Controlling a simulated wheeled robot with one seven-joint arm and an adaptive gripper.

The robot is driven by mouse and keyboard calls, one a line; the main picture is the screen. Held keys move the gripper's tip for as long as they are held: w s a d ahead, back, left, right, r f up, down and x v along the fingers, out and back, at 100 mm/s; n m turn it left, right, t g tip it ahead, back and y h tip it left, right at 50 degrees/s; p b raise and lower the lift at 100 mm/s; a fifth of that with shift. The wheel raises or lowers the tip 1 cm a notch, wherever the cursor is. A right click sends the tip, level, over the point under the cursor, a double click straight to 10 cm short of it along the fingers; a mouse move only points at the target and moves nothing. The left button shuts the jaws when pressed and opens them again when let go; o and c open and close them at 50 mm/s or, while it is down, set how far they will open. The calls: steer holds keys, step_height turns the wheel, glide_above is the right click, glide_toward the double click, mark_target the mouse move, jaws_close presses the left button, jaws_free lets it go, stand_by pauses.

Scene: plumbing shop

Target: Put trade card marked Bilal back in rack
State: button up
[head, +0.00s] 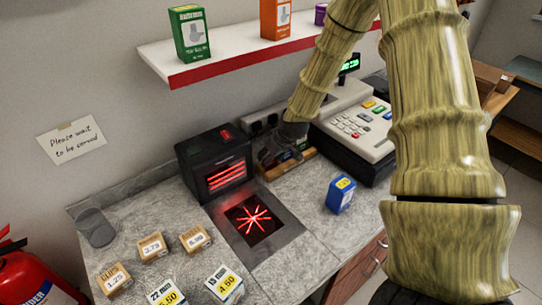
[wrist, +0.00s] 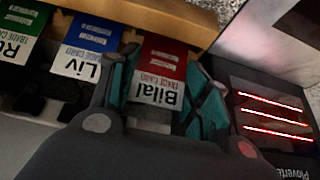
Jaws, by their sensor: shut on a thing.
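The trade card marked Bilal (wrist: 160,70) is red with a white name strip, and reads upside down in the wrist view. My gripper (wrist: 165,88) is shut on it, with a teal-padded finger on each side. The wooden rack (wrist: 180,18) runs behind the card, which is in line with a blue card marked Liv (wrist: 87,45) and a partly cut-off green card (wrist: 20,28). I cannot tell whether the Bilal card touches the rack's base. In the head view my gripper (head: 282,150) is over the rack (head: 290,165) and hides most of the cards.
A black scanner (head: 215,163) with red lines stands left of the rack, close to my gripper; it also shows in the wrist view (wrist: 275,115). A till (head: 360,130) stands to the right. A blue box (head: 340,194) and small priced boxes (head: 195,239) are on the counter. A shelf (head: 220,58) hangs above.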

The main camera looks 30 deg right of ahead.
steer(key=o, duration=0.7)
steer(key=shift+w, duration=0.1)
steer(key=shift+r, duration=0.1)
steer(key=shift+v, duration=5.95)
